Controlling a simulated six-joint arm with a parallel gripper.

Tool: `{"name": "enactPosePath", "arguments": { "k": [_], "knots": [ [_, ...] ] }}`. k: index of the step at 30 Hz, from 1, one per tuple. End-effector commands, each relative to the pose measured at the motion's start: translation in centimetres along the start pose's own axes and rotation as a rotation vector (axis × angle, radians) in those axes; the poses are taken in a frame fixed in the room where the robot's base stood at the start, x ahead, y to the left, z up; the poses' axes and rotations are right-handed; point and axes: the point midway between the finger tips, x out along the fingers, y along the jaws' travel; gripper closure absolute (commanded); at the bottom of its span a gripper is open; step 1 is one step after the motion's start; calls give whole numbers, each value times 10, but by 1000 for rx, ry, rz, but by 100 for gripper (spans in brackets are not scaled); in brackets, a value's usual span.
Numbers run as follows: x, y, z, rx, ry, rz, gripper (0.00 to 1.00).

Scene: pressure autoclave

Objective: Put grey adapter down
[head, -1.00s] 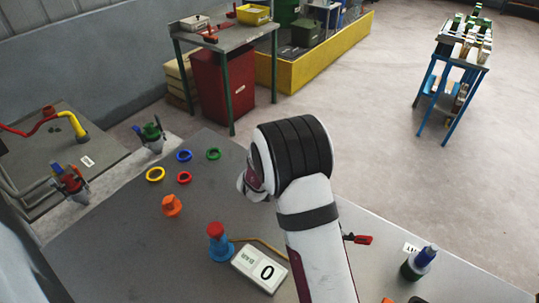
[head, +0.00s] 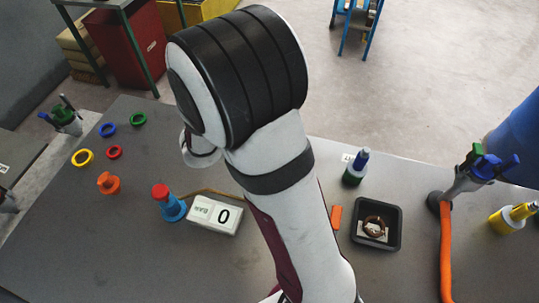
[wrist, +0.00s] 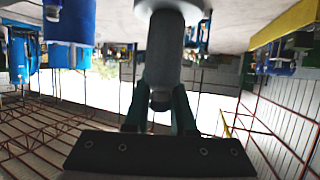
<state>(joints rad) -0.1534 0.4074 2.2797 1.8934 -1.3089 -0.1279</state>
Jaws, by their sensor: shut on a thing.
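In the wrist view, a grey adapter (wrist: 165,50), cylindrical with a darker narrow end, sits between the two dark green fingers of my gripper (wrist: 160,104). The fingers are shut on it. Its far end runs up to the top of the wrist view. In the head view, my large white and black arm covers the middle of the table (head: 75,240) and hides my gripper and the adapter. I cannot tell their height above the table.
At right are a black tray (head: 398,225), a blue-capped bottle (head: 355,168) and an orange hose (head: 446,250).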

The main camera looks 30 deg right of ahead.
Motion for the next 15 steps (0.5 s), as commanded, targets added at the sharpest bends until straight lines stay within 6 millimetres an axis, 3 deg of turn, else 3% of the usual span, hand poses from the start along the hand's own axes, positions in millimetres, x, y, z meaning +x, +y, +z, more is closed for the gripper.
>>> {"name": "enactPosePath", "arguments": {
  "k": [9, 15],
  "knots": [
    [25, 4, 63, 0, -2, 15, 100],
    [28, 3, 71, 8, -2, 12, 100]
  ]
}}
